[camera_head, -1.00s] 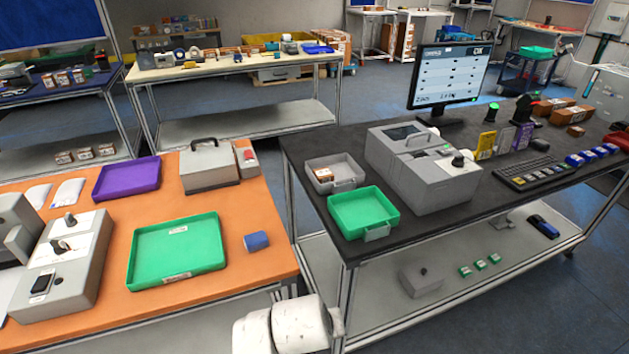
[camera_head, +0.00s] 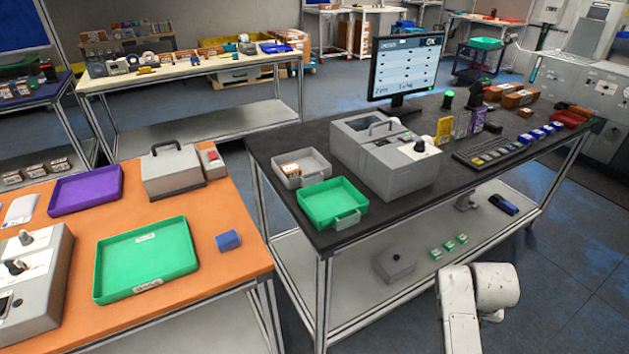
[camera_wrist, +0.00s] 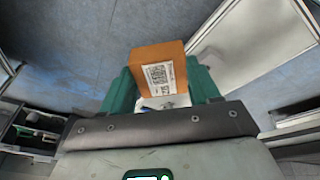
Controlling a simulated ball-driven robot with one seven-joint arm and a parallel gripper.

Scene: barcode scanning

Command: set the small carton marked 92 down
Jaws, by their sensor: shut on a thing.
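In the wrist view my gripper (camera_wrist: 162,98) is shut on a small brown carton (camera_wrist: 158,60). Its two green fingers stand on either side of the carton. A white label with a printed code faces the camera; I cannot read the number on it for certain. In the head view part of my white arm shows at the lower right, in front of the black table (camera_head: 335,240); the gripper and the held carton are not visible there.
On the black table stand a grey tray (camera_head: 316,176) with a small box, a green tray (camera_head: 325,222), a grey machine (camera_head: 405,180), a monitor and a keyboard.

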